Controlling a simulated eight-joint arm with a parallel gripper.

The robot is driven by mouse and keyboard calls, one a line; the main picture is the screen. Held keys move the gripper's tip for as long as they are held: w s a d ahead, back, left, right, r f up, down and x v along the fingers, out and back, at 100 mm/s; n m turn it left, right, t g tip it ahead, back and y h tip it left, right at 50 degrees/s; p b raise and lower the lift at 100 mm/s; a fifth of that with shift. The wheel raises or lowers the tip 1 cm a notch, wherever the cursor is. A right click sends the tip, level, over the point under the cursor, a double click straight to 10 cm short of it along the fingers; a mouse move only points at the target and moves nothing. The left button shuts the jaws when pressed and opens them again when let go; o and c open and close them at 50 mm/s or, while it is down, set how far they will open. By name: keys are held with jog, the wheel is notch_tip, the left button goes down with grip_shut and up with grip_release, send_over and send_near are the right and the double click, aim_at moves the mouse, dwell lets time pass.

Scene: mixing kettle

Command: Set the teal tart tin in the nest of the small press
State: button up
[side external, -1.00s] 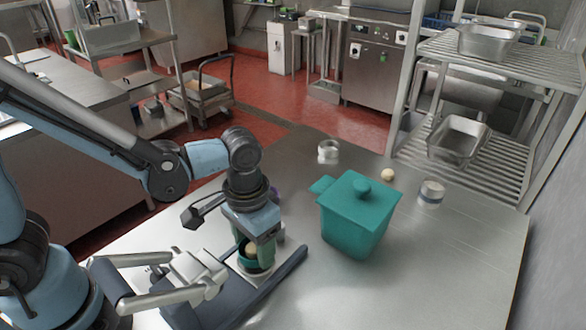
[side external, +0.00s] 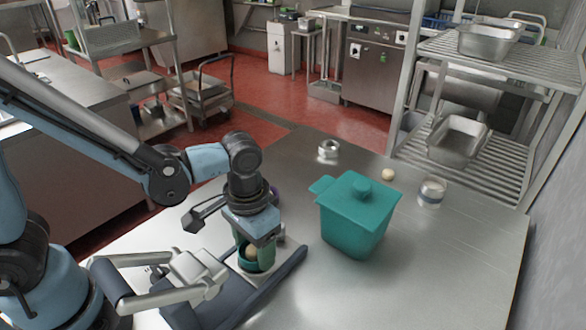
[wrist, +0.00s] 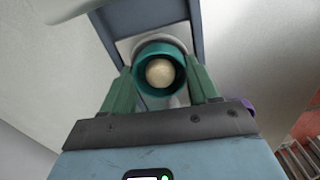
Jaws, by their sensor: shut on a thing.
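The teal tart tin (side external: 244,262) is a small round cup with a pale dough ball (side external: 252,253) inside. In the wrist view the tin (wrist: 143,76) and ball (wrist: 160,73) show between my green fingers. My gripper (side external: 255,255) points down and is shut on the tin. The small press (side external: 284,274) has a dark base and pale lever arms on the left. The tin is at its pale nest (wrist: 170,39), which shows just behind the tin in the wrist view. I cannot tell whether the tin is fully seated.
A teal lidded box (side external: 357,220) stands right of the press. A metal ring (side external: 328,151), a pale ball (side external: 388,174) and a small banded metal cup (side external: 431,192) are farther back on the steel table (side external: 430,270). The table's front right is clear.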

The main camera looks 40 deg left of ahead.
jog(key=shift+f, duration=0.3)
dwell(0.4)
jog(key=o, duration=1.2)
jog(key=shift+r, duration=3.5)
jog(key=a+r+t, duration=0.1)
jog(key=a+t, duration=0.1)
jog(key=a, duration=0.2)
jog(key=a+r+t, duration=0.2)
jog(key=a, duration=0.1)
jog(key=w+a+r+n+t, duration=0.1)
jog(key=a+t, duration=0.1)
jog(key=a, duration=0.2)
jog(key=shift+a+r+t, duration=0.15)
jog(key=shift+a+t, duration=0.2)
jog(key=shift+t, duration=0.05)
